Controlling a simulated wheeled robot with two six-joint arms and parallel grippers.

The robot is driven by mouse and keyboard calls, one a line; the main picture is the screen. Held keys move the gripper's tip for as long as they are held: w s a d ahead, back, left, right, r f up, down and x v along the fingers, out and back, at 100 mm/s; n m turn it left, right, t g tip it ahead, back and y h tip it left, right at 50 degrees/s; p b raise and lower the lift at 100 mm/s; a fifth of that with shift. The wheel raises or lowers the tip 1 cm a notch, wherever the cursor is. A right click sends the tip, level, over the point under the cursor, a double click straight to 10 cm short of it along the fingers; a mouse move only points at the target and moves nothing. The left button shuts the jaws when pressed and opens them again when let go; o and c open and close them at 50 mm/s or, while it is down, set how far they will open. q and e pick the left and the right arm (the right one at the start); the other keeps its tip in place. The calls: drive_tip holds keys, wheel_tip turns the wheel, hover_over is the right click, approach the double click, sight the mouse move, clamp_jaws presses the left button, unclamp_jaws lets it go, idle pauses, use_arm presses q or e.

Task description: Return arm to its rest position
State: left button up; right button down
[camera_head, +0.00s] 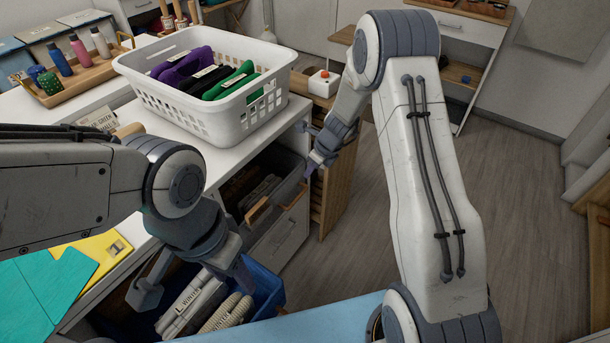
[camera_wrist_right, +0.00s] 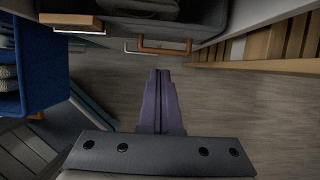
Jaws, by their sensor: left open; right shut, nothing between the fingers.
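My right arm reaches up and over at the right of the head view. My left gripper (camera_head: 197,287) is at the lower left of the head view. Its fingers are spread wide and point down over a blue bin (camera_head: 268,287) with rolled light-coloured items in it. I see nothing held in it.
A white basket (camera_head: 208,115) with purple, black and green bundles stands on the counter. A wooden tray (camera_head: 82,78) with bottles is behind it at left. The wooden floor (camera_head: 520,215) at right is clear.

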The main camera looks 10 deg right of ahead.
drive_tip(key=shift+s+d+r, duration=0.15)
drive_tip(key=shift+r, duration=0.3)
drive_tip(key=s+a+r+n+g+p, duration=0.1)
drive_tip(key=s+a+r+n+p, duration=0.2)
drive_tip(key=s+a+r+n, duration=0.6)
drive_tip(key=s+a+r+n+g+p, duration=0.1)
drive_tip(key=s+a+r+n+p, duration=0.2)
drive_tip(key=s+a+r+n, duration=0.5)
drive_tip(key=s+d+r+n+h+p, duration=0.1)
drive_tip(key=s+d+r+n+p, duration=0.1)
drive_tip(key=s+r+n, duration=0.4)
drive_tip(key=s+d+r+n+g+h+p, duration=0.1)
drive_tip(key=s+d+r+n+p, duration=0.2)
drive_tip(key=s+r+n, duration=0.4)
drive_tip(key=s+n, duration=0.5)
drive_tip(key=shift+s, duration=0.2)
drive_tip(key=shift+d, duration=0.2)
